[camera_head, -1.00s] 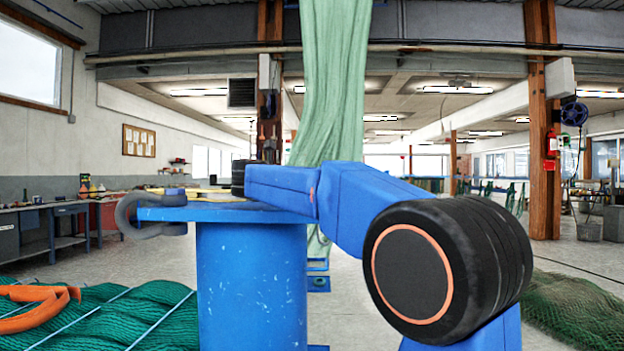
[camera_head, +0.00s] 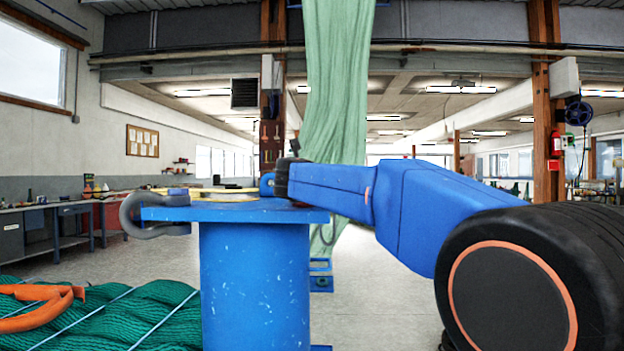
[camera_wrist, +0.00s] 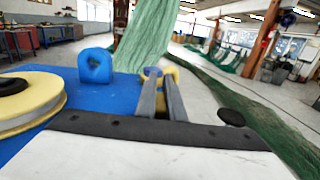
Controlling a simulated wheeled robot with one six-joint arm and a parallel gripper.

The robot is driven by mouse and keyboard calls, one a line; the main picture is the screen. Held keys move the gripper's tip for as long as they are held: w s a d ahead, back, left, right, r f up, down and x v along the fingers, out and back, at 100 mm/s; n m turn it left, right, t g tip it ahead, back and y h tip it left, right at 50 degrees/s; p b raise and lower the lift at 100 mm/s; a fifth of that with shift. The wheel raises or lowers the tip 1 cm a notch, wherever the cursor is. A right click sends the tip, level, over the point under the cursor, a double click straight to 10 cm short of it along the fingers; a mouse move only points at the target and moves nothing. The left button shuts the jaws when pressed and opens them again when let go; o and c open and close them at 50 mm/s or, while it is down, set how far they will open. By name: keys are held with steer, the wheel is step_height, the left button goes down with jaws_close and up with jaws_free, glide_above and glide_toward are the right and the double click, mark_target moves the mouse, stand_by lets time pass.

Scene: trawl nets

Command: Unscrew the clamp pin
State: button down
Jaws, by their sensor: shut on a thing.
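My gripper (camera_wrist: 161,88) shows in the middle of the wrist view, its two grey fingers close together beside the blue plate. At the fingertips is a small yellow ring-like piece (camera_wrist: 173,73), which I take to be the clamp pin's head; the fingers are shut on it and hide most of it. Just left stands a blue lug with a hole (camera_wrist: 95,66), apart from the fingers. The lug also shows in the head view (camera_head: 266,185), beside my wrist. My fingers are hidden there.
A blue pedestal (camera_head: 254,285) carries the plate, with a yellow disc (camera_wrist: 35,103) on top and a grey shackle (camera_head: 133,217) at its left edge. A green net (camera_head: 336,90) hangs behind. Green netting (camera_head: 140,315) and an orange piece (camera_head: 40,303) lie at left.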

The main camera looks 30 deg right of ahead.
steer(key=shift+w+a+f+n+t+y, duration=0.15)
steer(key=shift+n+t+y, duration=0.2)
steer(key=shift+n+y, duration=0.25)
steer(key=shift+a+f+n+t+y, duration=0.1)
steer(key=shift+n+t+y, duration=0.3)
steer(key=shift+y, duration=0.35)
steer(key=shift+w+a+f+n+t+y, duration=0.15)
steer(key=shift+n+t+y, duration=0.2)
steer(key=shift+n+y, duration=0.25)
steer(key=shift+r+y, duration=0.1)
steer(key=shift+y, duration=0.25)
steer(key=shift+a, duration=0.1)
steer(key=shift+a+r+n+t+y, duration=0.1)
steer(key=shift+r+n+t+y, duration=0.2)
steer(key=c, duration=1.9)
jaws_free()
steer(key=shift+o, duration=0.2)
steer(key=v, duration=1.7)
steer(key=shift+s+f, duration=0.1)
steer(key=shift+s, duration=0.1)
